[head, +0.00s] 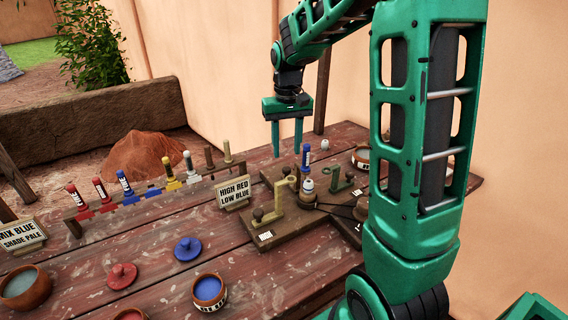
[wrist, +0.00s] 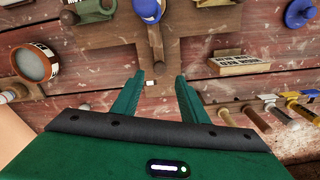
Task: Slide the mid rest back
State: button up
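A dark wooden jig (head: 330,222) with branching arms lies on the table. A tan rest with a dark knob (head: 284,194) stands on its left arm, and a green rest (head: 340,181) stands on its right arm. Between them is an upright piece with a blue top (head: 307,155); I cannot tell clearly whether this is the mid rest. The blue top also shows at the top of the wrist view (wrist: 149,9). My gripper (head: 287,150) points down above the far end of the jig. Its fingers are apart and empty in the wrist view (wrist: 160,77).
A "HIGH RED LOW BLUE" sign (head: 234,193) stands left of the jig. A rack of coloured tubes (head: 130,195) is further left. A blue paint pot (head: 208,290) and lids sit in front. A bowl (wrist: 36,63) lies to the left in the wrist view. The clay wall is behind.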

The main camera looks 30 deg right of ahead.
aim_at(287, 168)
jog(key=shift+f, duration=3.15)
